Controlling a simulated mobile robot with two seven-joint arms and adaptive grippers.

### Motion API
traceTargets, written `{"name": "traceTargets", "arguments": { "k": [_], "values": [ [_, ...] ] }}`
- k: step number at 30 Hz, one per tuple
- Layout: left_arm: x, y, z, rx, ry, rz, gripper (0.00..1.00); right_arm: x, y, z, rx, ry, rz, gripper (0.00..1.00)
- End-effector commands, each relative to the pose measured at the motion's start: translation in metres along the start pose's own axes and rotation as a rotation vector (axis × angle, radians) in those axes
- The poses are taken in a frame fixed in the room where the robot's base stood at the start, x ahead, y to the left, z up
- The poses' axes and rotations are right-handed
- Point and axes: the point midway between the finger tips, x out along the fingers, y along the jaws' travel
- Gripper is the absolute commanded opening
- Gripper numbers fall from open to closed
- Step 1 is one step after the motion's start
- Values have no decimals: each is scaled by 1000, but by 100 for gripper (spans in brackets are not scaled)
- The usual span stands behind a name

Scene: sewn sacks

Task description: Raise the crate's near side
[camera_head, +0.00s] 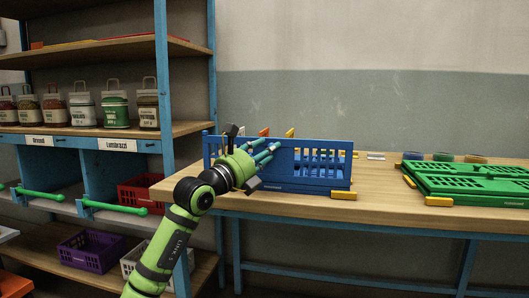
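A blue crate (312,183) stands on the wooden table left of the middle, with slatted walls upright and a yellow clip (343,195) at its near right bottom corner. How its near side stands is hard to tell, as my gripper covers the left part. A green crate (480,182) lies folded low on the table at the right, with yellow clips at its near edge. My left gripper (268,150) is in front of the blue crate's left part, its teal-tipped fingers apart and pointing right. I see nothing between them; contact with the crate cannot be told. My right gripper is out of view.
The table (390,200) is bare between the two crates. Several small coloured rings (443,157) lie behind the green crate. A blue-framed shelf (163,80) with jars stands at the left. Red and purple crates (90,250) sit on its lower levels.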

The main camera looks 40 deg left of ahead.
Motion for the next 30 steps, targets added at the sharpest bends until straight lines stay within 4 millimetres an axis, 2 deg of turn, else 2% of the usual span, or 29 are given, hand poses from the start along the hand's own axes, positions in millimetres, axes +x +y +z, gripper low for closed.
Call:
{"name": "traceTargets", "arguments": {
  "k": [5, 8, 21, 25, 30],
  "values": [
    [-4, 1, -2, -1, 3, 1, 42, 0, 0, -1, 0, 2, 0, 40],
    [-14, 1, -2, 0, 4, 1, 42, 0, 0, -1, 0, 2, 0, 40],
    [-94, 0, -1, -2, 1, 1, 42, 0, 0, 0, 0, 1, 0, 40],
    [-110, 0, -1, -2, 1, 0, 42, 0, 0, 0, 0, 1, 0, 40],
    [-120, 0, 0, 0, 0, 0, 42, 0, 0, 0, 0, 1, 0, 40]
  ]
}}
